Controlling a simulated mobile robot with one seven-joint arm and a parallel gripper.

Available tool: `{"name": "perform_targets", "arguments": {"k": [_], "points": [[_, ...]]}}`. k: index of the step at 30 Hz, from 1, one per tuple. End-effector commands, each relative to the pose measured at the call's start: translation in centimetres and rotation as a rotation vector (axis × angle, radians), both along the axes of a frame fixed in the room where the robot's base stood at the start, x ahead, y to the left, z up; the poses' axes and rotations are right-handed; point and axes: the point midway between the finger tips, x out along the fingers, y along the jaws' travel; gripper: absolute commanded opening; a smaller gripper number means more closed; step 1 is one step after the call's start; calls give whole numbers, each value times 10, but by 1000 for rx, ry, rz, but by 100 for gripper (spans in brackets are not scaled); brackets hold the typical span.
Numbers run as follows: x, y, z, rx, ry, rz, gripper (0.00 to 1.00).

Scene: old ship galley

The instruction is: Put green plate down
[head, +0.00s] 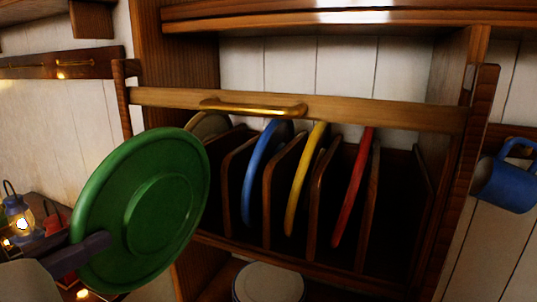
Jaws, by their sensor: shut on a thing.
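The green plate (120,240) is at the left of the head view, tilted on edge with its underside ring facing me. My gripper (92,245) is shut on its lower left rim. The plate is held in the air in front of the left end of a wooden plate rack (420,118). The far gripper finger is hidden behind the plate.
The rack has upright dividers. A blue plate (256,170), a yellow plate (302,185), a red plate (352,190) and a pale plate (207,124) stand in it. The rightmost slot looks empty. A blue mug (505,182) hangs right; a lantern (18,216) is left.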

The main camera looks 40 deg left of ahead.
Motion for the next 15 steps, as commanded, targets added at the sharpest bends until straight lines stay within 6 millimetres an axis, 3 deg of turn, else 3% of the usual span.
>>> {"name": "perform_targets", "arguments": {"k": [15], "points": [[94,29,1,0,-1,-3,0]]}}
